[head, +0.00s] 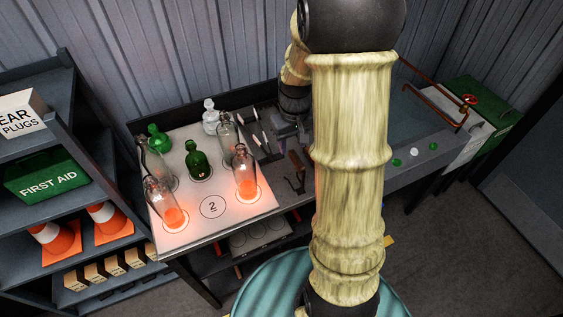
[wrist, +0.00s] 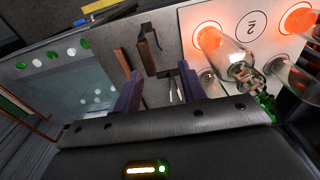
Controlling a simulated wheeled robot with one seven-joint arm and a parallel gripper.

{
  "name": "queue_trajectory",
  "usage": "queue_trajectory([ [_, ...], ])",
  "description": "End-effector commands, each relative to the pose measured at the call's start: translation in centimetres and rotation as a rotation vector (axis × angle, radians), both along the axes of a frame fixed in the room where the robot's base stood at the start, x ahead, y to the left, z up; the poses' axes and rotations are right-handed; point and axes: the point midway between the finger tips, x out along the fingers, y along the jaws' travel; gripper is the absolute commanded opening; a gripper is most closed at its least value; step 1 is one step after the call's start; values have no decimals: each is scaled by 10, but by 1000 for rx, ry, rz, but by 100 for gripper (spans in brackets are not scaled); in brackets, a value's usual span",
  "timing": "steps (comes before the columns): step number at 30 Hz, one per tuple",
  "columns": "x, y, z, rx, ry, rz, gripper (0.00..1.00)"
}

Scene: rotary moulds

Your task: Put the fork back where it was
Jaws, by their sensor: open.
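A dark two-pronged tool with a brown handle, which looks like the fork (head: 297,182), lies on the grey bench top right of the white bottle board. In the wrist view a similar dark and brown tool (wrist: 152,48) lies ahead of my fingertips, apart from them. My gripper (wrist: 160,70) is open, with its two purple fingers spread over the bench. In the head view my gripper (head: 285,128) is small and partly hidden by my arm. Pale-tipped thin tools (wrist: 176,92) show between the fingers; I cannot tell any contact.
The white board (head: 240,206) left of the tools holds several clear and green bottles, some glowing orange at the base. A pale blue-grey panel (wrist: 70,85) with green and white dots lies on the other side. A red-brown pipe rail (head: 432,104) stands at the bench's far right.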

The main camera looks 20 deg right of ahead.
Motion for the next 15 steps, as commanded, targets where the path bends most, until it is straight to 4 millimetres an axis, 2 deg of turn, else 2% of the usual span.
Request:
queue_trajectory([
  [1,-12,18,8,-3,-23,6,42],
  [3,-31,40,16,-5,-58,2,42],
  [7,-68,74,26,2,-122,-8,42],
  [9,-85,86,29,8,-148,-14,42],
  [12,-100,95,30,15,-170,-20,42],
  [15,-104,98,30,17,-176,-25,42],
])
